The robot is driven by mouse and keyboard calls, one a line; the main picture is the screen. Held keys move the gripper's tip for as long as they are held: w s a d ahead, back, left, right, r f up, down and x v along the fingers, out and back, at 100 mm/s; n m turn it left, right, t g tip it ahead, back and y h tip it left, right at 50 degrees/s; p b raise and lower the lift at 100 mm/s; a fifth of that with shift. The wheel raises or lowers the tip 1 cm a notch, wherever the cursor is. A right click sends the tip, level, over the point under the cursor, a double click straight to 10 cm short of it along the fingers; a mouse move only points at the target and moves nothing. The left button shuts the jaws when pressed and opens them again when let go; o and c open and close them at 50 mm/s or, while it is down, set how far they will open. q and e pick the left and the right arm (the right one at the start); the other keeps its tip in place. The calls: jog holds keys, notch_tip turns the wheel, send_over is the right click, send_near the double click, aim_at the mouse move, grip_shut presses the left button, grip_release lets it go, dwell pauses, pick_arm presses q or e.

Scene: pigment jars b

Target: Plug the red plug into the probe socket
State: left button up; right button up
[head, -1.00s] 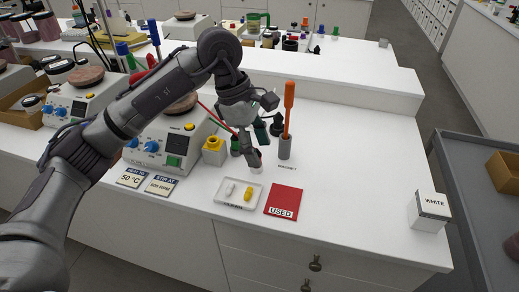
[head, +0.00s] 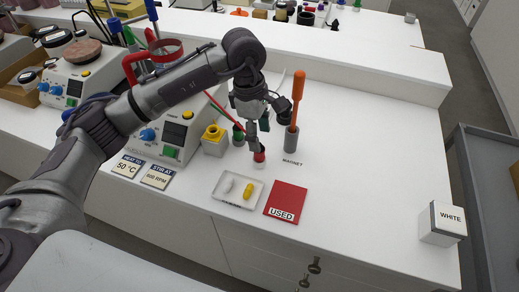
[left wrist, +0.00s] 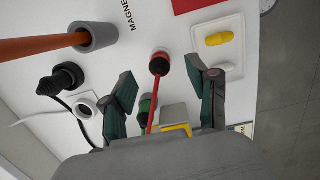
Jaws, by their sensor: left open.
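The red plug (head: 259,156), with a black collar, stands on the white bench left of the MAGNET label. In the left wrist view the red plug (left wrist: 160,62) shows from above between the fingertips, its red cable running down the picture. My left gripper (head: 257,139) is open, pointing down just above the plug. Its two dark green fingers (left wrist: 162,75) stand apart on either side, with gaps. A green plug (head: 238,134) stands behind. A pale block with a yellow top (head: 213,139) stands to the left; I cannot tell whether it is the probe socket.
A grey holder (head: 291,140) with an orange-handled tool stands close right of the gripper. A black plug (left wrist: 62,80) with a cable is near it. A white tray (head: 216,191) with white and yellow pieces and a red USED mat (head: 286,202) lie in front. Bench space is clear rightwards.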

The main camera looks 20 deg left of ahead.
aim_at(259, 154)
pick_arm(q)
jog(key=shift+a+f+p, duration=0.1)
jog(key=shift+f+p, duration=0.45)
jog(key=shift+f, duration=0.25)
notch_tip(259, 154, down, 3)
jog(key=shift+w+f+p, duration=0.15)
jog(key=shift+f+p, duration=0.05)
jog(key=shift+p, duration=0.35)
jog(key=shift+f, duration=0.15)
grip_shut()
pick_arm(e)
jog(key=shift+w+r, duration=0.35)
jog(key=shift+r, duration=0.25)
jog(key=shift+w+r, duration=0.3)
jog(key=shift+r, duration=0.3)
